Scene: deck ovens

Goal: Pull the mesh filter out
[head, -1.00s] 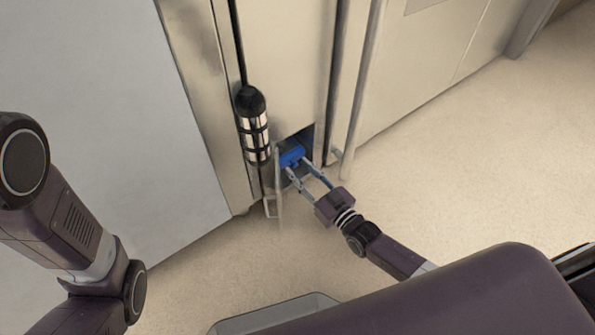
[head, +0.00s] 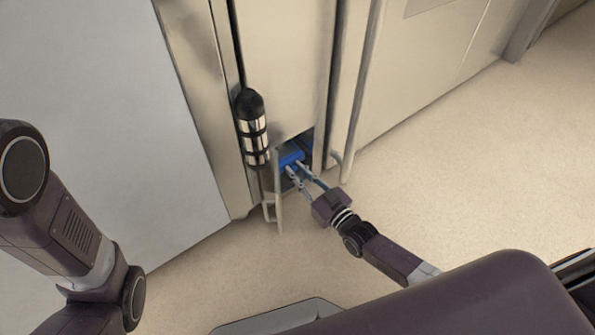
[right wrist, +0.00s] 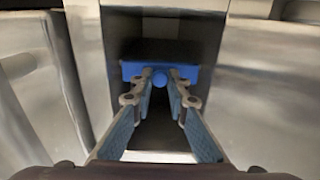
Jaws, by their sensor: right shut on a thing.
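The mesh filter shows as a blue front (head: 291,158) in a low square opening of the metal cabinet. In the right wrist view its blue bar (right wrist: 190,72) spans the opening, with a round blue knob (right wrist: 159,78) in the middle. My right gripper (head: 295,168) is at the opening, its fingertips (right wrist: 160,76) shut on the knob of the filter. The filter's mesh behind the blue front is hidden. My left arm comes in at the left edge of the head view; its gripper is out of frame.
A small open flap (head: 279,205) stands at the left of the opening. A black and silver cylinder (head: 254,130) is mounted on the cabinet just above left. A vertical metal bar (head: 361,95) runs right of the opening. The beige floor (head: 470,160) to the right is clear.

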